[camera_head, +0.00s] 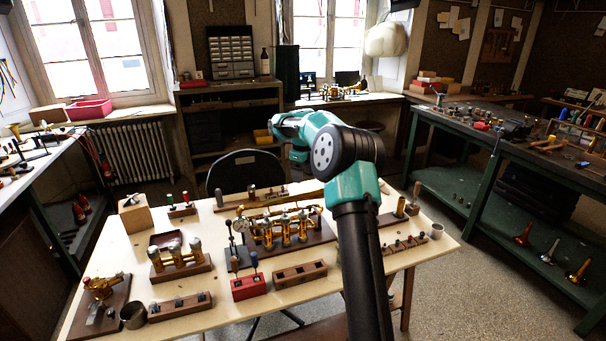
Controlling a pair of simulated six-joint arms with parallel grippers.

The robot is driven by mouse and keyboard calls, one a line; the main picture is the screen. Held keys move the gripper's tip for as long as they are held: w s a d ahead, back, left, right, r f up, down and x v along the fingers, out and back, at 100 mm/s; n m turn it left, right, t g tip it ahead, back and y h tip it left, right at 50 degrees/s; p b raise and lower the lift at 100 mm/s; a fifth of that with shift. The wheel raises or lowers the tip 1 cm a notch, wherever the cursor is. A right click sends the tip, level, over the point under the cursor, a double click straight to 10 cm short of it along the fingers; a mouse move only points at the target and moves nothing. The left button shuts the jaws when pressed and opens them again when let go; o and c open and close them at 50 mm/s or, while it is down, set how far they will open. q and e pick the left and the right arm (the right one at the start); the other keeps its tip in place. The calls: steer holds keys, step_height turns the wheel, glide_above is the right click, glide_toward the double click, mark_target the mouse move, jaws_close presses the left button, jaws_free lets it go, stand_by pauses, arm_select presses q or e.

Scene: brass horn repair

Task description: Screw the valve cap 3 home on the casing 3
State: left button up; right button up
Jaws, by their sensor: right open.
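A brass valve block (286,232) with upright casings stands on a dark wooden base in the middle of the table. Small pale tops show on its casings; I cannot tell which one is casing 3 or whether cap 3 is on it. A second brass block (180,260) with three silvery round tops stands to its left. My right arm reaches up from the bottom and away over the table. My right gripper (300,170) is open, beyond the valve block in the picture and partly hidden by my own arm. My left gripper is out of view.
A wooden block with holes (300,275), a red tool stand (249,287) and a wooden rack (180,306) line the table's front. A brass assembly (101,290) stands at front left. A small rack (403,245) and grey cup (436,231) stand at right.

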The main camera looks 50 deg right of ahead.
mark_target(303, 212)
steer(key=n, duration=1.8)
steer(key=shift+f, duration=0.15)
step_height(303, 212, down, 17)
steer(key=shift+f, duration=0.1)
stand_by(0.3)
steer(key=shift+c, duration=0.4)
steer(key=c, duration=1)
steer(key=m, duration=0.5)
